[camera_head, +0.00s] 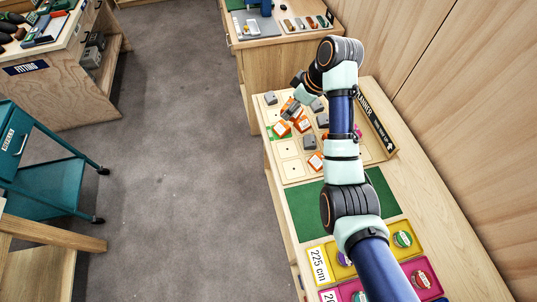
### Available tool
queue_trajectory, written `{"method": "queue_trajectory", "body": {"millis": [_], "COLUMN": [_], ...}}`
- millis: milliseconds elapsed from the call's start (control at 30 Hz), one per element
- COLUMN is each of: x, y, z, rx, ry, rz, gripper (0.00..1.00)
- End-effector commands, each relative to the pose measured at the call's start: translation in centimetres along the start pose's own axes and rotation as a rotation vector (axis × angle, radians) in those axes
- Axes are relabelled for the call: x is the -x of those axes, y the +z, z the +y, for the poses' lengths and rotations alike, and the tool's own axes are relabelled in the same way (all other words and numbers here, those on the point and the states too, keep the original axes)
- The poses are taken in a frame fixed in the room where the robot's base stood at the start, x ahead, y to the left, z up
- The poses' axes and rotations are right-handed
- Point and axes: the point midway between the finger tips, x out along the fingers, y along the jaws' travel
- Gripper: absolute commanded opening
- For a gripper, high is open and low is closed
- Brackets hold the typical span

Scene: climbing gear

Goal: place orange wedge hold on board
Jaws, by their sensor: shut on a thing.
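The board (291,147) is a pale panel with marked squares, lying on the wooden bench at centre right. My gripper (288,114) is low over its far left part, pointing down. It is shut on a small orange hold (281,128), taken to be the orange wedge hold, at a green-marked square. The fingertips are tiny here, and I cannot tell whether the hold touches the board. Other orange holds sit on the board, one just right of the gripper (302,125) and one nearer (316,161). My arm hides part of the board's right side.
Grey holds (309,142) stand among the orange ones. A dark upright sign (376,121) edges the board's right side. A green mat (305,208) and yellow and pink trays (405,254) lie nearer. Some near-left squares look empty. A wooden wall borders the right.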

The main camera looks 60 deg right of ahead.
Motion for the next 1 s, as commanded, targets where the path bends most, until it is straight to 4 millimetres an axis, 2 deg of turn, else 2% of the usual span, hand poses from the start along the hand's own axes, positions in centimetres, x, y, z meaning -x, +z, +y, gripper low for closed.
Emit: {"method": "queue_trajectory", "body": {"millis": [67, 167, 500, 600, 700, 900, 1000], "x": [0.0, -1.3, -11.1, -13.2, -14.3, -14.8, -16.3], "y": [0.0, 0.6, 4.7, 5.5, 6.0, 6.2, 6.9], "z": [0.0, 0.0, -0.1, 0.0, 0.0, 0.0, 0.0], "rx": [0.003, 0.001, -0.002, -0.001, -0.001, -0.001, -0.001], "ry": [-0.001, -0.002, -0.003, -0.001, 0.001, 0.001, -0.001], "rz": [0.000, -0.001, -0.003, -0.002, 0.000, -0.001, -0.003], "gripper": [0.20, 0.20, 0.20, 0.20, 0.20, 0.20, 0.20]}}
